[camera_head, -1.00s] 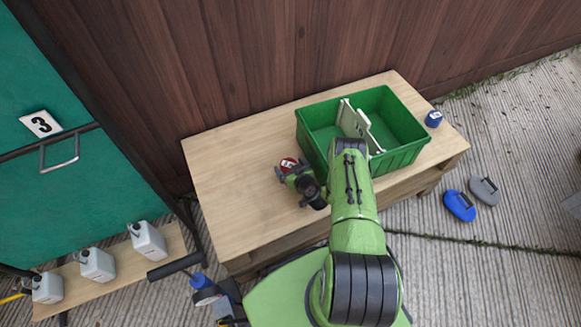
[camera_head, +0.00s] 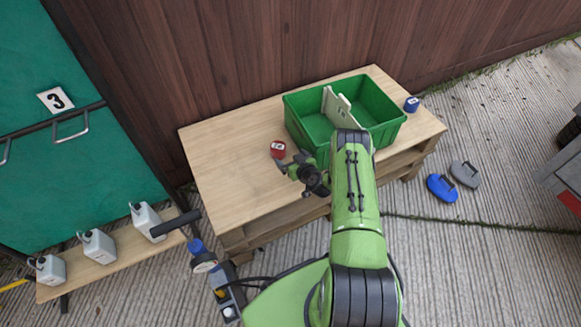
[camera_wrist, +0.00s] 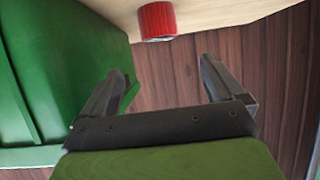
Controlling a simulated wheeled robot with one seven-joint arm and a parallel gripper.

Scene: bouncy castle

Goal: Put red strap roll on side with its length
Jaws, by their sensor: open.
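The red strap roll (camera_head: 278,149) stands on the wooden table left of the green crate, with a white label on its top face. In the wrist view the red strap roll (camera_wrist: 157,21) sits beyond the fingertips, roughly in line with the gap between them. My gripper (camera_head: 284,168) is just in front of the roll in the head view and apart from it. In the wrist view my gripper (camera_wrist: 162,75) has its two dark fingers spread, with nothing between them. The green crate (camera_head: 362,139) has a cream divider (camera_head: 338,106) inside.
The wooden table (camera_head: 222,160) is clear to the left of the roll. A blue roll (camera_head: 411,104) stands right of the crate. The crate wall (camera_wrist: 65,75) is close beside my left finger in the wrist view. A wooden wall (camera_head: 240,60) stands behind the table.

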